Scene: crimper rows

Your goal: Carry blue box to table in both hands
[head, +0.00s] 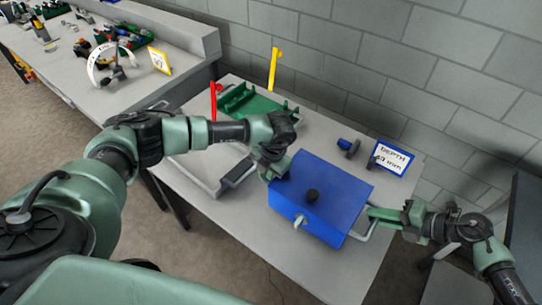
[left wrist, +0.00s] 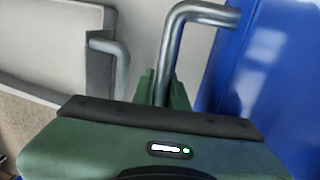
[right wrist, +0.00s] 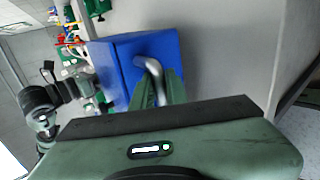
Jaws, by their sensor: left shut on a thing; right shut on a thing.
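The blue box (head: 322,193) is at the middle right of the head view, over the grey table (head: 240,222). It has a black knob on top and metal handles at its sides. I cannot tell whether its underside touches the table. My right gripper (head: 372,213) is shut on the right handle; the right wrist view shows the handle (right wrist: 153,75) between its fingers. My left gripper (head: 270,170) is at the box's left side, its fingertips partly hidden. In the left wrist view it is shut on the bent metal handle (left wrist: 172,60), with the blue box (left wrist: 255,70) beside it.
A green tray (head: 252,104), a red post (head: 213,100), a yellow post (head: 273,68), a small blue tool (head: 347,147) and a "DEPTH" sign (head: 391,157) stand behind the box. A grey frame (head: 222,178) lies left. Another bench (head: 130,85) with tools is at the upper left.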

